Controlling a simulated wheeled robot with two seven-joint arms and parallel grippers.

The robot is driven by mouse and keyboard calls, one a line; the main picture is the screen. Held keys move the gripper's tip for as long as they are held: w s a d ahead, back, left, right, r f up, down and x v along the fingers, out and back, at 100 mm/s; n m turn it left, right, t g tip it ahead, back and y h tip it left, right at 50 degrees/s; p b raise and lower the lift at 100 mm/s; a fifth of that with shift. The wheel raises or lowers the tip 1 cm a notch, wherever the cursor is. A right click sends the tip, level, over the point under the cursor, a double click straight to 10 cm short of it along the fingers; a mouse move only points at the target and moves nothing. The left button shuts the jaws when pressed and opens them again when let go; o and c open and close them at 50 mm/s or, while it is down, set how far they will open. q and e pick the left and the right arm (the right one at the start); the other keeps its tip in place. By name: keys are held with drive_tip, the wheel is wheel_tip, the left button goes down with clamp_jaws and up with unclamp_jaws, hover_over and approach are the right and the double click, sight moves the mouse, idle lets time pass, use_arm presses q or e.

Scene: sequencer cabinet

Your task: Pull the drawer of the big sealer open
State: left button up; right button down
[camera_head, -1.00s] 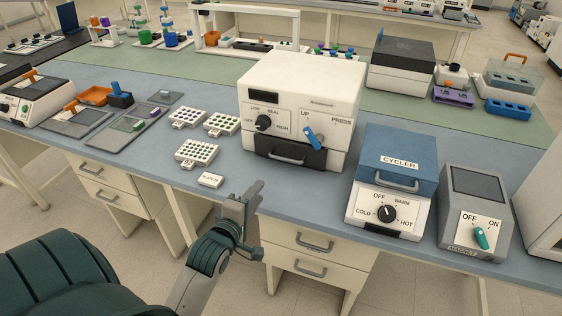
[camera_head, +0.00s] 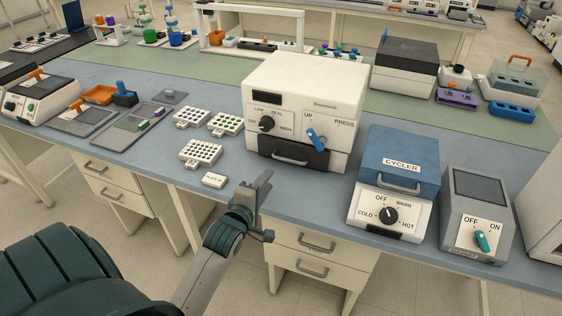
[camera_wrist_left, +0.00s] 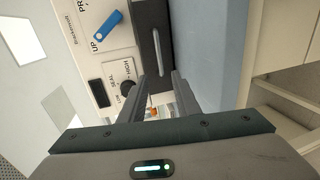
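The big sealer (camera_head: 300,95) is a white box on the blue bench top, with a dial and a blue lever on its front. Its black drawer (camera_head: 318,160) sits low in the front and looks closed. A grey bar handle (camera_head: 290,161) crosses the drawer front. My left gripper (camera_head: 258,187) is in front of and below the drawer, near the bench edge, apart from the handle. In the left wrist view the fingers (camera_wrist_left: 157,80) are spread and empty, with the drawer handle (camera_wrist_left: 157,52) beyond their tips. My right gripper is not in view.
Well plates (camera_head: 200,151) and a small white label block (camera_head: 214,180) lie left of the sealer. The blue-topped cycler (camera_head: 400,155) stands close on its right. Bench drawers (camera_head: 305,243) are below the front edge. The bench directly before the sealer is clear.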

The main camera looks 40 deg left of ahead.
sight(283, 160)
use_arm(q)
drive_tip(key=p+x, duration=0.2)
drive_tip(key=x, duration=1)
drive_tip(key=shift+w+f+p, duration=0.1)
drive_tip(key=shift+w+p, duration=0.15)
drive_tip(key=shift+p, duration=0.05)
clamp_jaws()
